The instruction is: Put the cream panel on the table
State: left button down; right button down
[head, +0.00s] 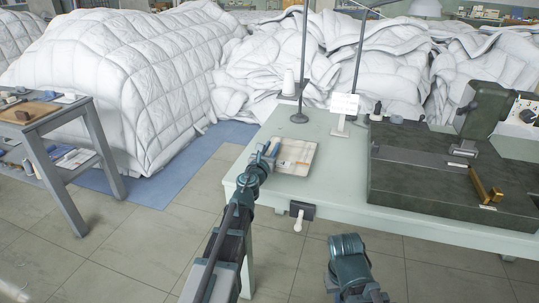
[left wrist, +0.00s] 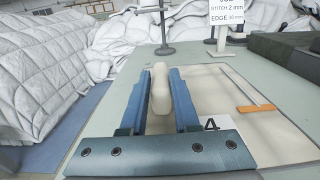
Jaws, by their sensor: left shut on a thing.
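My left gripper (head: 270,150) is over the near left corner of the pale green table (head: 340,170). In the left wrist view its two blue fingers (left wrist: 160,95) are shut on a cream piece, which I take to be the cream panel (left wrist: 160,88). Only a narrow, rounded, upright part of it shows between the fingers. I cannot tell whether it touches anything below. A pale tray (head: 297,156) lies on the table just right of the gripper; it also shows under the gripper in the left wrist view (left wrist: 265,135). My right arm shows at the bottom, but no right fingers show.
An orange-handled tool (left wrist: 256,108) lies on the tray. A dark machine bed (head: 410,195) fills the table's right side. Thin posts on round bases (head: 299,118) and a white sign (head: 344,104) stand behind. White duvet heaps (head: 150,80) lie beyond. A side bench (head: 45,112) stands left.

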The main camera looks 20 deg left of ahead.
pick_arm(q)
jog(key=shift+w+a+f, duration=0.1)
jog(key=shift+w+a, duration=0.5)
jog(key=shift+w, duration=0.15)
notch_tip(320, 180, down, 3)
jog(key=b, duration=0.3)
jog(key=shift+f+b, duration=0.3)
jog(key=shift+f, duration=0.1)
jog(key=c, duration=0.7)
grip_release()
jog(key=shift+o, duration=0.2)
